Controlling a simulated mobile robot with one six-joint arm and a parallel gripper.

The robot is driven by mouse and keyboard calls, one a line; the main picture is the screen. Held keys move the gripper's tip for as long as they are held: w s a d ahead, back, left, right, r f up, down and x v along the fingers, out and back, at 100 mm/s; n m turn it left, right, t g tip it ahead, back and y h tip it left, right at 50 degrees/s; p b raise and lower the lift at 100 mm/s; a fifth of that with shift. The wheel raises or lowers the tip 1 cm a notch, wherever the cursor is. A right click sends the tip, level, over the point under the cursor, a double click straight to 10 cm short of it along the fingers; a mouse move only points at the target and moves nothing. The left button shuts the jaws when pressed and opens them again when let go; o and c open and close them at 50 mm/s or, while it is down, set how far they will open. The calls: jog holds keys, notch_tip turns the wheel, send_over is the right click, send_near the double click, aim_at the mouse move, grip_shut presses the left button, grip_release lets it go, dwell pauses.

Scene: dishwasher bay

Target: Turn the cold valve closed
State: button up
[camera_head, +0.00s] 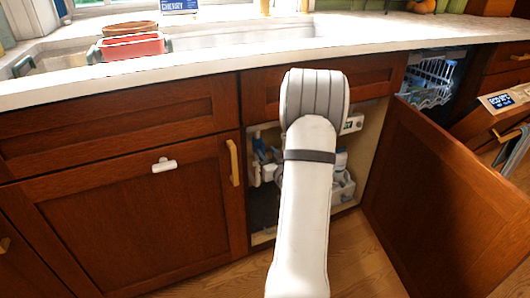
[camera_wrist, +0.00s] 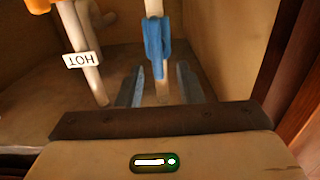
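In the wrist view a blue lever handle (camera_wrist: 157,46), which looks like the cold valve, hangs on a white vertical pipe (camera_wrist: 163,92), long side along the pipe. My gripper (camera_wrist: 160,82) is open, its two blue-grey fingers apart. In the picture the fingers lie just below the blue handle, one on each side of the pipe; I cannot tell the depth gap or any contact. No cold label shows. In the head view my arm reaches into the open sink cabinet (camera_head: 375,150) and hides my gripper and most of the inside.
A white pipe tagged HOT (camera_wrist: 82,60) stands left in the wrist view, with an orange part (camera_wrist: 38,5) at the top corner. The cabinet side wall (camera_wrist: 222,45) is close on the right. The open door (camera_head: 448,200) swings out right of my arm.

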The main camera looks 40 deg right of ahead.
aim_at(261, 149)
jog(key=shift+b+x, duration=0.3)
jog(key=shift+x, duration=1)
jog(key=shift+d, duration=0.1)
jog(key=shift+c, duration=0.4)
grip_shut()
